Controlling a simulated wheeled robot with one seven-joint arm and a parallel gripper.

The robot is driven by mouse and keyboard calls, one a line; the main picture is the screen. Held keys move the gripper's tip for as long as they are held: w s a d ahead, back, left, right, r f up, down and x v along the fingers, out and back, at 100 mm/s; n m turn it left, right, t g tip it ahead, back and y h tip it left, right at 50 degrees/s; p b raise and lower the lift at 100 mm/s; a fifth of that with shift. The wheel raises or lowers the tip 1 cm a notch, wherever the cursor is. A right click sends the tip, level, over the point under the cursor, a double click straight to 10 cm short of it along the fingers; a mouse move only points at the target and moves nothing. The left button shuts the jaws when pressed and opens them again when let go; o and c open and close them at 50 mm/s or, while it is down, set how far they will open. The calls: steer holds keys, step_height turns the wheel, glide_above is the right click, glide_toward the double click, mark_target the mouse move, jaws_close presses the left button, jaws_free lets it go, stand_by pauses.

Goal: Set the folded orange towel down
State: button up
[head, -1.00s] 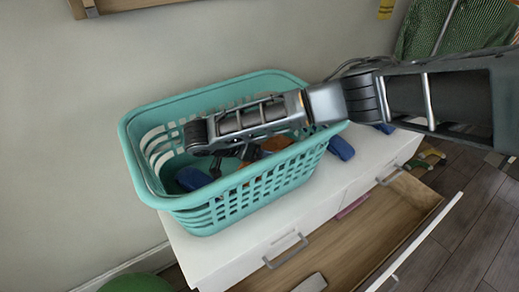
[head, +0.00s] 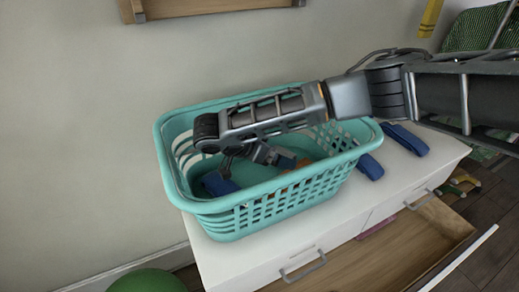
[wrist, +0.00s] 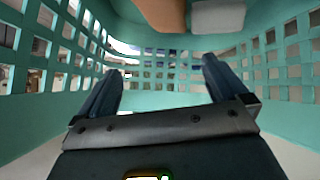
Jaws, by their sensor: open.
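The folded orange towel (head: 297,190) is inside the teal laundry basket (head: 252,212), low down and mostly hidden by the near lattice wall and my arm. In the wrist view an orange thing, probably the towel (wrist: 165,13), shows at the top edge, beyond the fingertips. My gripper (head: 288,160) is inside the basket, partly hidden under my arm. In the wrist view my gripper (wrist: 163,68) has its two dark fingers wide apart with nothing between them. The orange thing appears apart from the fingers.
A blue folded thing (head: 219,184) lies in the basket's left part. A pale grey thing (wrist: 217,16) is beside the orange one. Two blue things (head: 369,167) (head: 405,139) lie on the white dresser (head: 425,165), right of the basket. A drawer (head: 400,245) stands open in front.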

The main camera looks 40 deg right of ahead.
steer(key=v, duration=0.6)
steer(key=shift+a+r, duration=0.2)
steer(key=shift+a, duration=0.05)
